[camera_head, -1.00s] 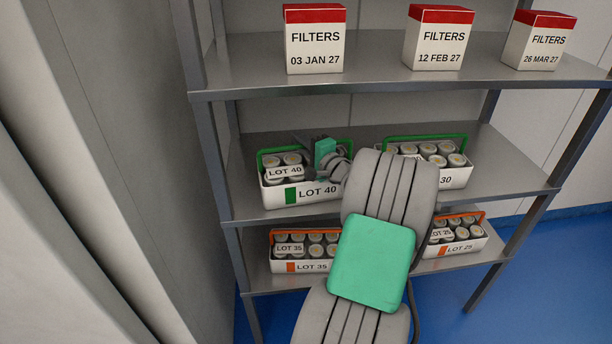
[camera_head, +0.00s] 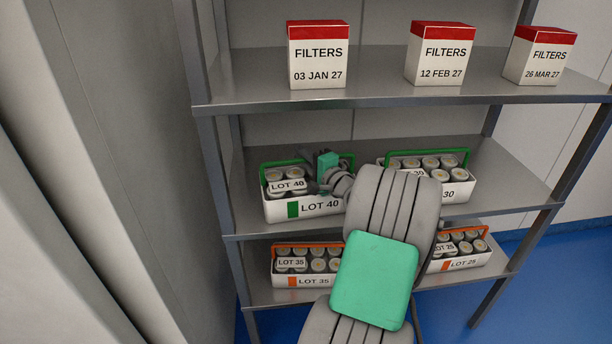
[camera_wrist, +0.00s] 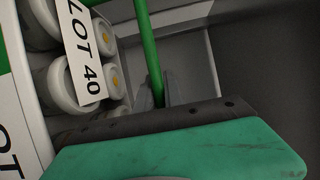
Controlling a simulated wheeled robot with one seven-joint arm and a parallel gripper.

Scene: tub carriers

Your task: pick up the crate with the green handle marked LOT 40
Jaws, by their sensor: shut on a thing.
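The white crate marked LOT 40 (camera_head: 320,206), with a green handle (camera_head: 283,163) and several white canisters inside, is on the middle shelf at the left. A LOT 40 tag (camera_head: 287,186) hangs at its canisters. My gripper (camera_head: 313,162) is at the handle bar, above the crate. In the wrist view, the green handle (camera_wrist: 147,45) runs down between the fingers of my gripper (camera_wrist: 163,92), which is shut on it. The tag (camera_wrist: 82,55) and canisters (camera_wrist: 70,83) show at the left. I cannot tell whether the crate still touches the shelf. My arm hides its right end.
A second green-handled crate, its label ending in 30 (camera_head: 457,190), stands to the right, partly behind my arm. Orange-handled crates LOT 35 (camera_head: 310,282) and LOT 25 (camera_head: 460,264) are on the shelf below. Filter boxes (camera_head: 318,66) stand on the upper shelf (camera_head: 380,92).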

